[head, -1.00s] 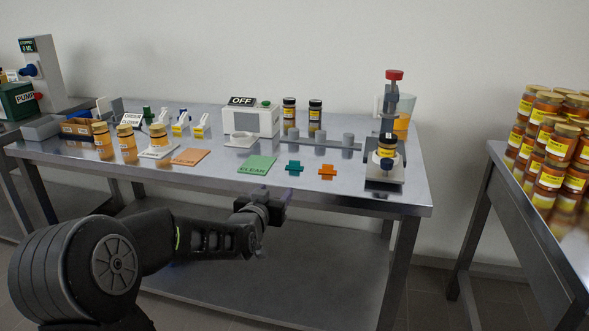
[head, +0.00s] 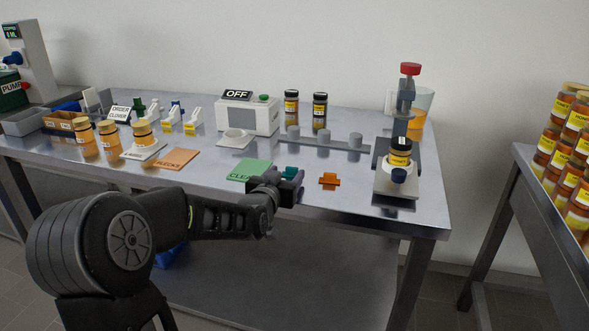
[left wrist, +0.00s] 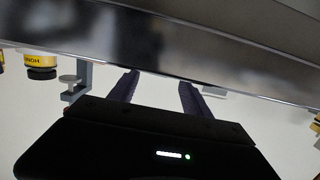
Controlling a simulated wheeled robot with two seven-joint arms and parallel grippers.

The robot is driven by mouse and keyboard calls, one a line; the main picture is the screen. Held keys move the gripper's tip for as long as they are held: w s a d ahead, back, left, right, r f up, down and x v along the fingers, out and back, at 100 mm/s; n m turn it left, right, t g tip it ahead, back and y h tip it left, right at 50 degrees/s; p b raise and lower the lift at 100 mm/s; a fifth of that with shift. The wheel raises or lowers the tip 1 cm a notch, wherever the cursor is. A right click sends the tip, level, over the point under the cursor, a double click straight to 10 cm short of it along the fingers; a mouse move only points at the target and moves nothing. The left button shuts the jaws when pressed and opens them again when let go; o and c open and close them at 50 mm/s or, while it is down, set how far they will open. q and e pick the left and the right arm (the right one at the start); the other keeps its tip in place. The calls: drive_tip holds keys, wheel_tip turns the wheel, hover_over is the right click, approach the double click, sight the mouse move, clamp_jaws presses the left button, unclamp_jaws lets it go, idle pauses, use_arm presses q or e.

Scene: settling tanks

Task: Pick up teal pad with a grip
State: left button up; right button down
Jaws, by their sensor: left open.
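The teal pad (head: 290,173) is a small teal piece with a grip, lying near the front edge of the steel table. In the head view my left gripper (head: 285,186) is just in front of it and hides part of it. I cannot tell whether they touch. In the left wrist view the open fingers (left wrist: 160,88) point toward the table's steel edge, with nothing seen between them. The teal pad is not visible there. My right gripper is not in view.
An orange pad (head: 329,181) lies just right of the teal one. A green mat (head: 249,168) lies to the left. A press stand with a jar (head: 398,170) stands at the right end. A grey rail with posts (head: 323,142) lies behind. The steel table (head: 340,205) is bare along its front right.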

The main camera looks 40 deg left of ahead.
sight(293, 168)
use_arm(q)
drive_tip(key=shift+s, duration=0.1)
drive_tip(key=shift+x, duration=1.3)
drive_tip(key=x, duration=0.5)
drive_tip(key=shift+d, duration=0.1)
drive_tip(key=shift+c, duration=0.5)
clamp_jaws()
